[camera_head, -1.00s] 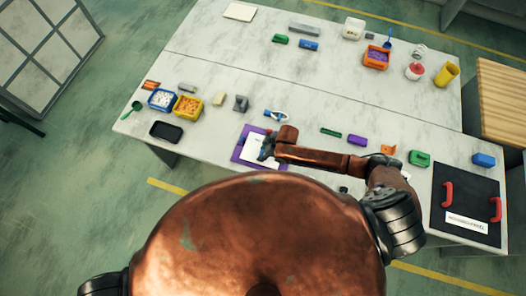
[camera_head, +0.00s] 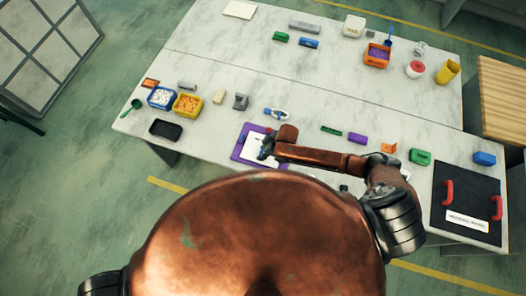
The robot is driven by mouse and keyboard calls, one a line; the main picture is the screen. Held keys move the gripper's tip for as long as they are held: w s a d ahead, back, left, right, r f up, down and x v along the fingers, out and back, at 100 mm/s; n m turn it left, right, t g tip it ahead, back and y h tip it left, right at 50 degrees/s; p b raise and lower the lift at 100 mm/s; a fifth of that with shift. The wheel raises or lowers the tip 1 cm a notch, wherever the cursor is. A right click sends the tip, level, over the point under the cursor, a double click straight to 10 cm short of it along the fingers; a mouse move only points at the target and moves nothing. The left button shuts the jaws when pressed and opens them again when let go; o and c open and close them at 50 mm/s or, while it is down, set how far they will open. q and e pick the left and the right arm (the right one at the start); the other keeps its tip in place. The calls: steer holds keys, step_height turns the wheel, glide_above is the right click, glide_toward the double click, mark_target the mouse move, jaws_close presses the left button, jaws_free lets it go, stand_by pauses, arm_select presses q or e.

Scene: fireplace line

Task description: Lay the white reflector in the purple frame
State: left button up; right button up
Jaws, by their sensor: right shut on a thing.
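The purple frame (camera_head: 240,154) lies flat on the near table, left of the middle. The white reflector (camera_head: 253,148) shows as a pale sheet over the frame's middle, with purple visible around it. My right gripper (camera_head: 265,152) is over the reflector's right part and shut on it. The arm and gripper hide the right part of the reflector and frame. I cannot tell whether the reflector is flat in the frame or a little above it. My left gripper is not in view.
A black tray (camera_head: 165,129), a blue bin (camera_head: 161,99) and a yellow bin (camera_head: 187,105) stand left of the frame. A blue-and-white item (camera_head: 276,114) lies just behind it. A black panel with red handles (camera_head: 466,195) lies far right. Bare tabletop shows left of the frame.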

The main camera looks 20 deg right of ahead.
steer(key=shift+f, duration=0.15)
steer(key=o, duration=1.4)
steer(key=v, duration=1.2)
